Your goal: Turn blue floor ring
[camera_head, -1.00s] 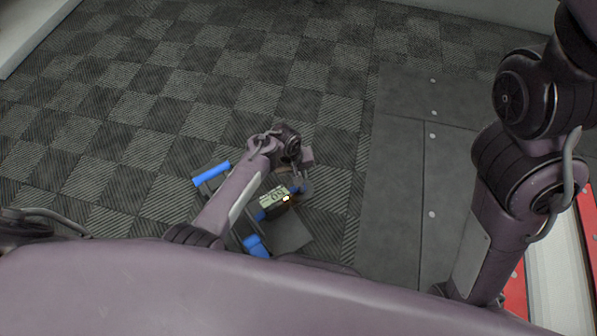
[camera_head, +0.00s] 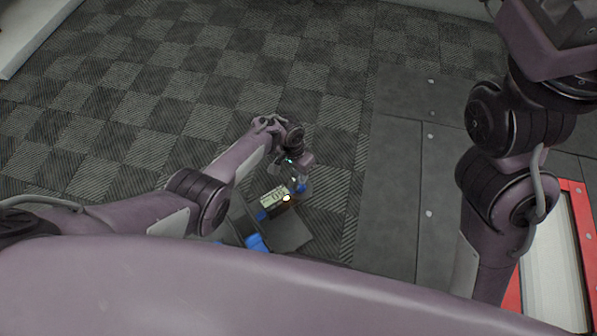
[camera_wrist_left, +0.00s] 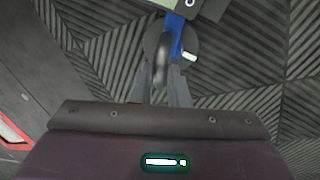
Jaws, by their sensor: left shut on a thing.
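The blue floor ring (camera_wrist_left: 177,36) shows in the left wrist view as a blue piece on a dark round base, with a grey loop standing edge-on between my fingers. My left gripper (camera_wrist_left: 161,80) is shut on this part, and its fingers hide some of it. In the head view my left gripper (camera_head: 301,176) reaches down to the far right corner of a low device, where a bit of blue (camera_head: 302,187) shows beside it. My right arm stands at the right of the head view; its fingers are out of the picture.
The device has a lit display (camera_head: 273,198), a grey plate (camera_head: 291,234) and another blue part (camera_head: 257,242). Dark floor panels (camera_head: 397,180) lie to the right, beside a red-edged frame (camera_head: 575,215). The checkered floor beyond is clear.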

